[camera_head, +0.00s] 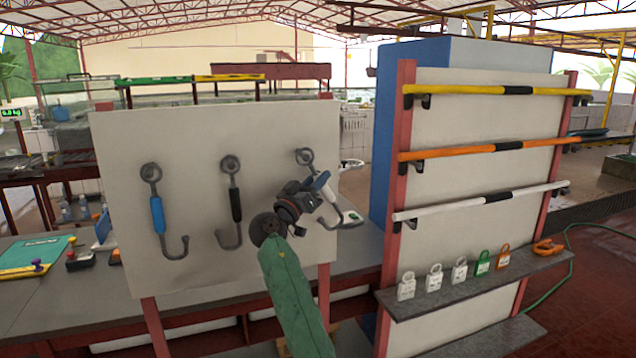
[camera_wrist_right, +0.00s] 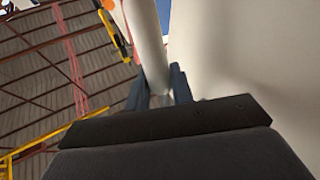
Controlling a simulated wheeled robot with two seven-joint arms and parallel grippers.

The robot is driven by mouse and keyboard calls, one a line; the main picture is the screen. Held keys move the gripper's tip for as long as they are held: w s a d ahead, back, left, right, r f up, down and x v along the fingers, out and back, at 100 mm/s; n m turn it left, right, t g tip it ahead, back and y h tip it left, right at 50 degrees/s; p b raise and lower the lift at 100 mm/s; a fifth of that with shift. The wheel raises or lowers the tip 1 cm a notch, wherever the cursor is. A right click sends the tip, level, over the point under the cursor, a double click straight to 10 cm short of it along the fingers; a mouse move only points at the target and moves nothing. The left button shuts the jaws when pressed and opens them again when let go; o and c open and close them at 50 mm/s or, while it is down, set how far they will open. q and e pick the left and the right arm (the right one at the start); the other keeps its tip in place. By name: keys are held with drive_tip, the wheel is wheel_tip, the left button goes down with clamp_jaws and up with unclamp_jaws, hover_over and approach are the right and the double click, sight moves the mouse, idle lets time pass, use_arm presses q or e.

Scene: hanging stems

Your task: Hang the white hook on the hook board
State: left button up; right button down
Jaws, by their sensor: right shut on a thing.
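The hook board (camera_head: 110,220) is a pale upright panel. A blue-handled hook (camera_head: 157,214) and a black-handled hook (camera_head: 236,205) hang on its left and middle. My right gripper (camera_head: 318,190) is in front of the board's right part, shut on the white hook (camera_head: 327,192). The hook is tilted, its curved end toward the lower right. Its upper end is near the right-hand fixing (camera_head: 304,156); I cannot tell whether its ring is on it. In the right wrist view the white handle (camera_wrist_right: 145,45) runs between my fingers (camera_wrist_right: 158,88). My left gripper is out of view.
A rack with yellow, orange and white bars (camera_head: 480,205) stands to the right. Its shelf (camera_head: 470,290) holds several padlocks and an orange shackle (camera_head: 548,247). A grey table (camera_head: 60,305) with a green mat (camera_head: 35,252) lies behind the board at left.

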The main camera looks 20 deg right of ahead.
drive_tip(key=shift+w+b, duration=0.45)
drive_tip(key=shift+w, duration=0.05)
drive_tip(key=shift+w+b, duration=0.5)
drive_tip(key=shift+b, duration=0.35)
idle(0.9)
drive_tip(key=shift+w+d+f+b, duration=0.1)
drive_tip(key=shift+d+f+b, duration=0.25)
drive_tip(key=shift+b, duration=0.5)
idle(0.6)
drive_tip(key=c, duration=1.1)
unclamp_jaws()
drive_tip(key=shift+d, duration=0.1)
drive_tip(key=shift+r, duration=0.1)
